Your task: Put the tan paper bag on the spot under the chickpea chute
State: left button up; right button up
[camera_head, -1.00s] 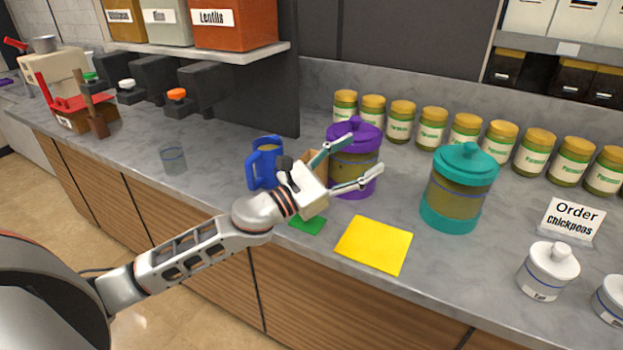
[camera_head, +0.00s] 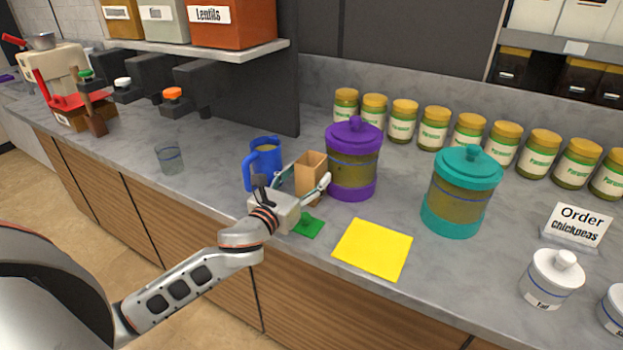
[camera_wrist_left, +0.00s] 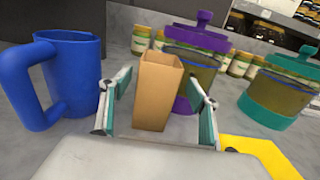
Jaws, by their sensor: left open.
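The tan paper bag (camera_head: 310,172) stands upright and open-topped on the counter, between the blue mug and the purple-lidded jar. My left gripper (camera_head: 304,182) is open, with one finger on each side of the bag. In the left wrist view the bag (camera_wrist_left: 157,95) stands between the two spread fingers (camera_wrist_left: 160,88), with gaps on both sides. Several dark chutes with coloured knobs stand under the shelf at left, including the orange-knobbed one (camera_head: 174,101) and the white-knobbed one (camera_head: 124,90). I cannot tell which is the chickpea chute. My right gripper is not in view.
The blue mug (camera_head: 265,158) is close left of the bag; the purple jar (camera_head: 352,165) is close right. A teal jar (camera_head: 461,195), yellow sheet (camera_head: 373,248) and green patch (camera_head: 308,226) lie further right or in front. A glass (camera_head: 170,159) stands left.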

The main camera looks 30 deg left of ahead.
pick_arm(q)
jog(key=w, duration=0.3)
jog(key=shift+w+a, duration=0.15)
jog(key=shift+w, duration=0.15)
jog(key=c, duration=1.1)
jog(key=shift+c, duration=0.4)
jog(key=shift+r, duration=0.1)
